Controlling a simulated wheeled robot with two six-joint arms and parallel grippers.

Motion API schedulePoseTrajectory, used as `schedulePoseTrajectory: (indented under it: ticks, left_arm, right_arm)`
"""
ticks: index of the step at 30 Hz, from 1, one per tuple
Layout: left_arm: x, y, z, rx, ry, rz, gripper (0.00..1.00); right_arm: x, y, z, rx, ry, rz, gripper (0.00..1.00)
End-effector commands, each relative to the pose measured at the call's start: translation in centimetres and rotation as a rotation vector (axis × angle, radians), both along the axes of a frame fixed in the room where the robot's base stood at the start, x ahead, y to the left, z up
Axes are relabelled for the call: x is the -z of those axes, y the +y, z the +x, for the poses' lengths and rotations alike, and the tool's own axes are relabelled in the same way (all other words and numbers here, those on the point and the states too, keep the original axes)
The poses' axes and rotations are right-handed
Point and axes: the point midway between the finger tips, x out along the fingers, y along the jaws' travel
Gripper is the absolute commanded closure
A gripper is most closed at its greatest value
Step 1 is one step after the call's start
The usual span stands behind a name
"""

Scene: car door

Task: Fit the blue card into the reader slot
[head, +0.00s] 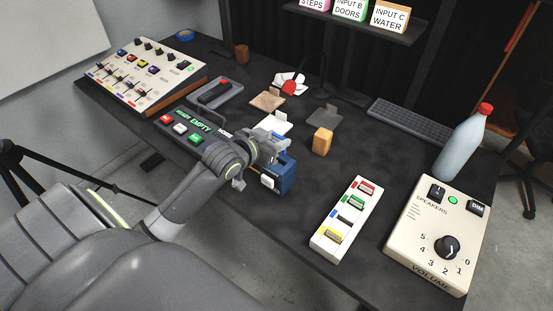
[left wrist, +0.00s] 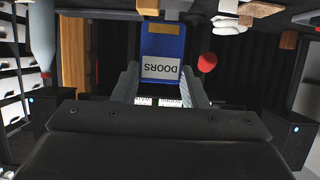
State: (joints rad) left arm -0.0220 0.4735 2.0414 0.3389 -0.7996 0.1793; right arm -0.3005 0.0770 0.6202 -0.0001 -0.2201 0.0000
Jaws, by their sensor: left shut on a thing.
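The blue card (left wrist: 163,45) has a white label that reads DOORS, upside down in the left wrist view, and a gold patch near its far end. My left gripper (left wrist: 158,85) is shut on the label end, with one finger on each side. In the head view my left gripper (head: 275,137) is over the table's front part and mostly hides the card. A black panel (head: 186,128) left of it shows READY and EMPTY above red, white and green buttons. I cannot make out the reader slot. My right gripper is not in view.
A blue block (head: 287,178) sits below my gripper at the table edge. A wooden block (head: 322,141), white switch strip (head: 342,220), volume box (head: 437,235) and bottle (head: 463,143) stand to the right. A slider console (head: 145,75) is at left, a shelf (head: 365,22) behind.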

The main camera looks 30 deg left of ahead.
Motion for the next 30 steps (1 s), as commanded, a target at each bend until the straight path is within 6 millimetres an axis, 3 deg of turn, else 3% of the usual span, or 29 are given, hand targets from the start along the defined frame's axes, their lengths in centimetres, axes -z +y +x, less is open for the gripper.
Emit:
schedulePoseTrajectory:
  ticks: [13,26,27,30]
  left_arm:
    - [5.7,-0.1,0.0,-0.001,0.001,0.000,0.83]
    - [6.6,-0.1,0.0,-0.001,-0.001,0.001,0.83]
    - [6.6,-0.1,0.0,0.000,-0.001,0.002,0.60]
    - [6.5,-0.1,0.0,0.000,-0.001,0.002,0.47]
  right_arm:
    - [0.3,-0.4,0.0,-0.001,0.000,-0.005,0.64]
    - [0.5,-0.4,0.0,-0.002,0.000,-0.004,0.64]
    - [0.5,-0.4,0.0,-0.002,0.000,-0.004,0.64]
    - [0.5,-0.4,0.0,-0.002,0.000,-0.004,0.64]
